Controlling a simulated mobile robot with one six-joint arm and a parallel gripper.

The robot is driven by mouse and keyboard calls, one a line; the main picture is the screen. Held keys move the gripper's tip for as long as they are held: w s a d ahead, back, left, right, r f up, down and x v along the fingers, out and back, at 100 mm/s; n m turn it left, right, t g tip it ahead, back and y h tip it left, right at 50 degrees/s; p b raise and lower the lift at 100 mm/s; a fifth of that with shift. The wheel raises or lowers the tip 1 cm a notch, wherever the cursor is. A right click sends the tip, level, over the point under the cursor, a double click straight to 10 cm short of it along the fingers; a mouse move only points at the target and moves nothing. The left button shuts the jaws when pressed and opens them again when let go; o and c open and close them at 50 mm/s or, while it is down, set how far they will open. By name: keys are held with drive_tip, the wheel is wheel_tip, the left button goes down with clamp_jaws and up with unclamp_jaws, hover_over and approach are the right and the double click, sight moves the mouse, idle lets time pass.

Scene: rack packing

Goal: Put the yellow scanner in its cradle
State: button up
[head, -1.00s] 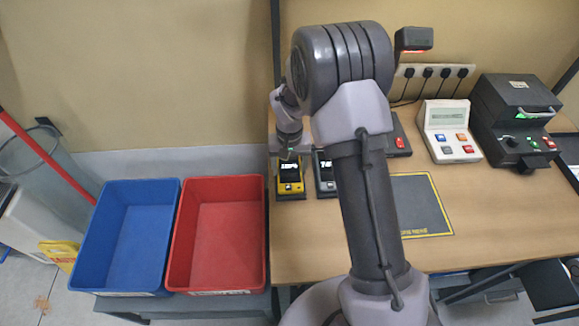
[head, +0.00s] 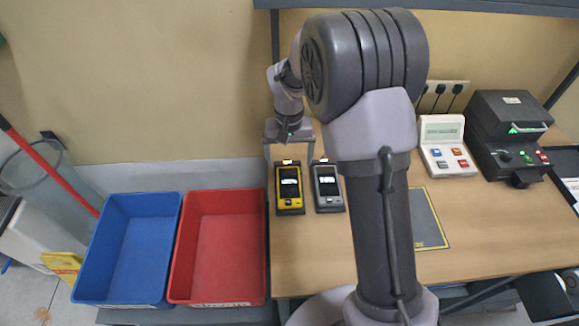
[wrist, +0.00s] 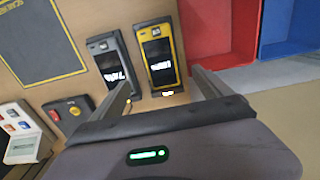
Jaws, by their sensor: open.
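The yellow scanner (head: 289,186) lies face up at the back left of the table, screen lit, seated in a dark cradle (head: 291,211) that shows around its edges. It also shows in the wrist view (wrist: 169,42). My gripper (head: 290,154) is open and empty, above and behind the scanner's far end. In the wrist view my gripper (wrist: 161,84) has its fingers spread to either side of that end, apart from it. A grey scanner (head: 327,185) lies close to the right in a similar dark holder; it also shows in the wrist view (wrist: 113,68).
A red bin (head: 220,303) and a blue bin (head: 124,304) stand left of the table. A dark mat (head: 428,222), a white keypad device (head: 445,146) and a black machine (head: 508,130) are to the right. The red-buttoned box (wrist: 70,113) is near the grey scanner.

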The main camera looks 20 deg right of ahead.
drive_tip(key=s+a+r+m+t, duration=0.1)
drive_tip(key=s+r, duration=0.3)
drive_tip(key=r, duration=0.3)
drive_tip(key=s+r+t, duration=0.1)
drive_tip(key=s+r, duration=0.3)
drive_tip(key=r, duration=0.3)
drive_tip(key=s+a+r+t+y, duration=0.1)
drive_tip(key=s+r+t, duration=0.1)
drive_tip(key=s, duration=0.7)
drive_tip(key=s+a+r+m+t+y, duration=0.1)
drive_tip(key=s+r, duration=0.3)
drive_tip(key=s, duration=0.5)
drive_tip(key=shift+s+a+t, duration=0.15)
drive_tip(key=shift+a+t, duration=0.25)
drive_tip(key=shift+a, duration=0.05)
